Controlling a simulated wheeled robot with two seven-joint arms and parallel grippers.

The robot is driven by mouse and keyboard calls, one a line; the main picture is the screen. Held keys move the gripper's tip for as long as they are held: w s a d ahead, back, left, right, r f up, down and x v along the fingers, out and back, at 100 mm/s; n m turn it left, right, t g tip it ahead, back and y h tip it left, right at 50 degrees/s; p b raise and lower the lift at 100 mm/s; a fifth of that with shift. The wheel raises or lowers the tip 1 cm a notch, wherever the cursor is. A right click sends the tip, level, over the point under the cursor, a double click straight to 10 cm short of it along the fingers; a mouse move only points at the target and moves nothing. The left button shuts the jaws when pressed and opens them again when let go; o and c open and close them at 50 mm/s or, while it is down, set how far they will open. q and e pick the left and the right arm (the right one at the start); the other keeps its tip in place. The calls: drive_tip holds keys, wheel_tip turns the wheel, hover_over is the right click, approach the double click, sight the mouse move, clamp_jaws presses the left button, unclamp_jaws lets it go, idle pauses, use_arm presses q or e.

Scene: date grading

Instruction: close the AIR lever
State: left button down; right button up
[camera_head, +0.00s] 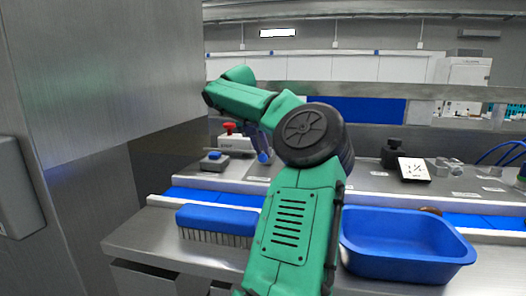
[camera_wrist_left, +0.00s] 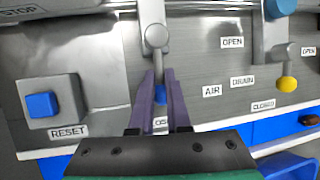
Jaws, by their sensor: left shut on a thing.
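The AIR lever (camera_wrist_left: 155,40) is a grey metal handle with a blue tip (camera_wrist_left: 161,94), on a steel panel. It points down in the left wrist view, towards a label (camera_wrist_left: 161,121) mostly hidden by my fingers. The AIR label (camera_wrist_left: 212,91) is to its right. My left gripper (camera_wrist_left: 160,88) has its purple fingers on either side of the lever near the blue tip and is shut on it. In the head view my left gripper (camera_head: 260,145) reaches down at the panel, partly hidden behind my green arm. My right gripper is out of view.
A yellow-tipped lever (camera_wrist_left: 287,83) stands to the right, and a blue RESET button (camera_wrist_left: 41,105) to the left. A red-topped stop button (camera_head: 229,127) is behind. A blue brush (camera_head: 218,220) and a blue bin (camera_head: 405,255) lie along the front.

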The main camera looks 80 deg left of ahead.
use_arm(q)
drive_tip(key=c, duration=0.8)
unclamp_jaws()
drive_tip(key=shift+s+d+f, duration=0.1)
drive_tip(key=shift+f, duration=0.3)
drive_tip(key=shift+s+d+r, duration=0.1)
drive_tip(key=shift+d+r, duration=0.1)
drive_tip(key=shift+r, duration=0.6)
drive_tip(key=p+v, duration=0.2)
drive_tip(key=v, duration=1.1)
drive_tip(key=shift+s+r+p, duration=0.2)
drive_tip(key=shift+r+p, duration=0.05)
drive_tip(key=shift+p, duration=0.1)
